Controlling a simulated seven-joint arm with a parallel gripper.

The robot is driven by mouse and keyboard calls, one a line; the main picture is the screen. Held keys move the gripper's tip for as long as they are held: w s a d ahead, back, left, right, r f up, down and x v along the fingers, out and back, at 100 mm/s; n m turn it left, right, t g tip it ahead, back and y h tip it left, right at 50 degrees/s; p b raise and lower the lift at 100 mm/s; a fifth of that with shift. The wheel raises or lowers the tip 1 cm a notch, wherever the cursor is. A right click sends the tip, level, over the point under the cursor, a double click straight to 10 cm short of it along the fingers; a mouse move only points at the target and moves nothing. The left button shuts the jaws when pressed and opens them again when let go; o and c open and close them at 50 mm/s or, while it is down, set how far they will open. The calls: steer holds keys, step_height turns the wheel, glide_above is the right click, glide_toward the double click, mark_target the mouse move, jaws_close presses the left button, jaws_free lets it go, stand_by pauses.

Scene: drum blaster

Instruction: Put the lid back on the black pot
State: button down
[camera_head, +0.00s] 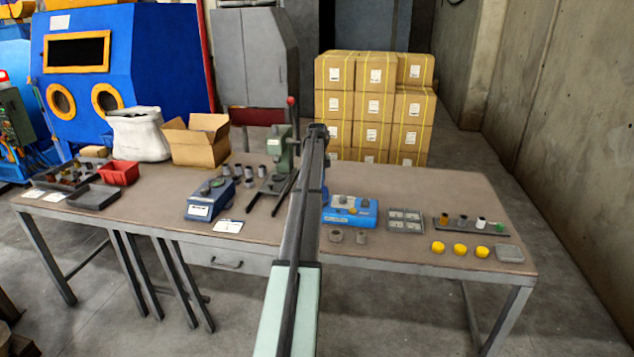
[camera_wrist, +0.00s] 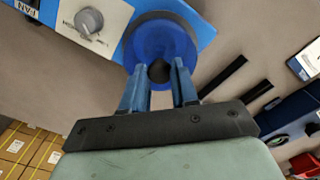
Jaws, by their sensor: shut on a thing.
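In the wrist view my gripper (camera_wrist: 159,68) has its two blue fingers shut on the small dark knob of a round blue lid (camera_wrist: 160,42). A dark curved rim (camera_wrist: 152,15), seemingly the black pot, shows just past the lid's far edge. The lid overlaps the pot in this view; I cannot tell whether it is seated or held above. Both are over or beside a blue unit (camera_wrist: 112,22) with a grey dial. In the head view this blue unit (camera_head: 340,218) stands mid-table; my arm hides the gripper, lid and pot there.
The green press (camera_head: 283,155) stands left of my arm, with a blue instrument (camera_head: 209,201) farther left. Right of the blue unit are a grey tray (camera_head: 405,220), several yellow caps (camera_head: 460,249) and a dark rack (camera_head: 470,229). Cartons (camera_head: 375,105) are stacked behind the table.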

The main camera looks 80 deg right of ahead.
steer(key=c, duration=0.8)
jaws_free()
steer(key=shift+o, duration=0.3)
steer(key=o, duration=0.4)
steer(key=shift+o, duration=0.2)
steer(key=shift+r, duration=0.1)
steer(key=shift+r, duration=3.45)
steer(key=shift+c, duration=0.3)
jaws_close()
